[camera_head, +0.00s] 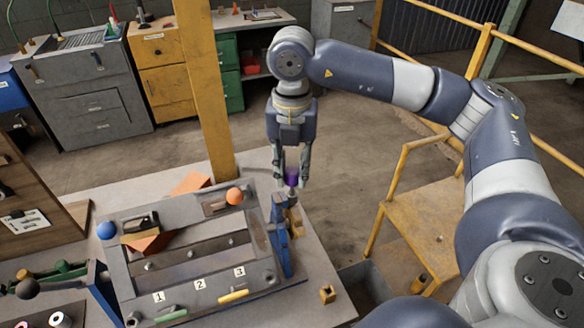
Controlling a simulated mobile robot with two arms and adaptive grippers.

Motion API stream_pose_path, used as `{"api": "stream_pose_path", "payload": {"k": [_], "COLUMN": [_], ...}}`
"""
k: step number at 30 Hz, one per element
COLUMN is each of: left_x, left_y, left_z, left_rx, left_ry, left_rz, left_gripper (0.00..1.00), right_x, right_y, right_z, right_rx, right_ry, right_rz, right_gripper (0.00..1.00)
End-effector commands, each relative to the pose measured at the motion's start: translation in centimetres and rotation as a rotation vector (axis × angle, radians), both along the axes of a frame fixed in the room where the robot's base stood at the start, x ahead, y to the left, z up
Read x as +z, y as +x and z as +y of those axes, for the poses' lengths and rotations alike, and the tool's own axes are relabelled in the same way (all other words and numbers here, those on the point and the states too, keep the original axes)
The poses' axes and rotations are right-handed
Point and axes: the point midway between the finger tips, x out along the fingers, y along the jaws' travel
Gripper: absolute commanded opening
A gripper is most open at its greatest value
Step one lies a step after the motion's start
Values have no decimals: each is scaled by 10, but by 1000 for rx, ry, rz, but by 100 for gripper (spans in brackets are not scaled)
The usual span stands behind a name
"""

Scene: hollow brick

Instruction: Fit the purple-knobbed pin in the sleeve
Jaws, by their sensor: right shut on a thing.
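The purple knob (292,178) of the pin sits between the fingertips of my right gripper (291,174), which is shut on it. The gripper points down at the right side of the grey fixture (118,268). Grey metal shows just under the knob, above a brass-coloured piece (295,222) beside a blue upright. I cannot tell whether this brass-coloured piece is the sleeve, or whether the pin's lower end is inside anything. A small brass block (327,293) with a dark hole in its top stands apart on the table. My left gripper is not in view.
The fixture carries an orange ball (234,196), a blue ball (107,230) and plates numbered 1 to 3. A yellow post (205,90) rises behind it. A yellow step stand (425,225) is at the right. The table's front right area around the brass block is clear.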

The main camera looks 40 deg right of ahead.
Motion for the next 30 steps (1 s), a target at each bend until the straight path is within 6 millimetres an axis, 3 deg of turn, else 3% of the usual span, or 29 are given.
{"api": "stream_pose_path", "payload": {"k": [30], "left_x": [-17], "left_y": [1], "left_z": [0], "left_rx": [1], "left_ry": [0], "left_rz": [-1], "left_gripper": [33], "right_x": [-19], "right_y": [0], "right_z": [0], "right_rx": [0], "right_ry": [0], "right_rz": [0], "right_gripper": [0]}}
